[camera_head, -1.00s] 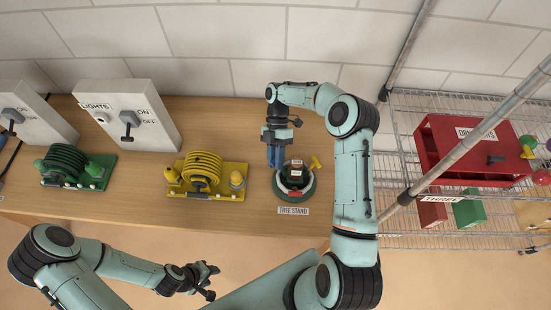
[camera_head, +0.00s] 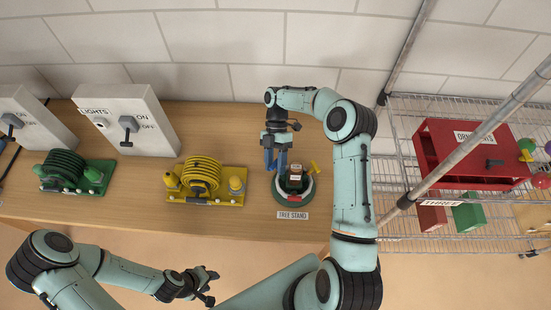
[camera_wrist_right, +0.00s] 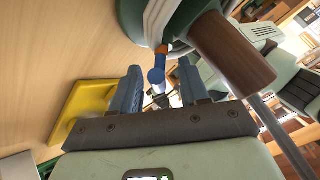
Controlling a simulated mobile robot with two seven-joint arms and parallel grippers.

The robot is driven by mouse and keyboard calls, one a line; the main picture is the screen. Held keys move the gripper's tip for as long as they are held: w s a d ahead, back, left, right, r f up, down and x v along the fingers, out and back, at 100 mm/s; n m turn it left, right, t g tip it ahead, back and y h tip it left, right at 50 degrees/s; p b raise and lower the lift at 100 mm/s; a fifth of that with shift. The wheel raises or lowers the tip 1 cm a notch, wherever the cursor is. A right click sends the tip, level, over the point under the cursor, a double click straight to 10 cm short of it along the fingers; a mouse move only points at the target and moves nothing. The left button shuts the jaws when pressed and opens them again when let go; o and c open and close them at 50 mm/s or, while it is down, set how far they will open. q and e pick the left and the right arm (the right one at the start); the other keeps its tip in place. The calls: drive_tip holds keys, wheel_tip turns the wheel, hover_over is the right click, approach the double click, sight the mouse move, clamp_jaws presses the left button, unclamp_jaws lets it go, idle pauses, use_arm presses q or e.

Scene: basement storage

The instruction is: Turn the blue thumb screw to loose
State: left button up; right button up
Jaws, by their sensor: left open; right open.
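The blue thumb screw (camera_wrist_right: 157,76) shows in the right wrist view, on the side of the green tree stand (camera_wrist_right: 133,15). It lies between the spread blue-grey fingers of my right gripper (camera_wrist_right: 161,70), with a gap on each side. In the head view my right gripper (camera_head: 276,167) is open and points down at the left side of the tree stand (camera_head: 306,196). The blue screw cannot be made out there. A yellow thumb screw (camera_head: 313,167) sticks out at the stand's right. My left gripper (camera_head: 210,286) is open and empty, in front of the bench.
The wooden bench (camera_head: 130,205) also carries a yellow hose reel (camera_head: 200,176), a green hose reel (camera_head: 64,168) and a lights switch box (camera_head: 150,105). A wire rack with a red drawer unit (camera_head: 440,150) stands at the right. A brown trunk (camera_wrist_right: 230,55) rises from the stand.

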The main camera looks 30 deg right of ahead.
drive_tip(key=v, duration=0.7)
drive_tip(key=shift+d+r, duration=0.1)
drive_tip(key=shift+r, duration=0.05)
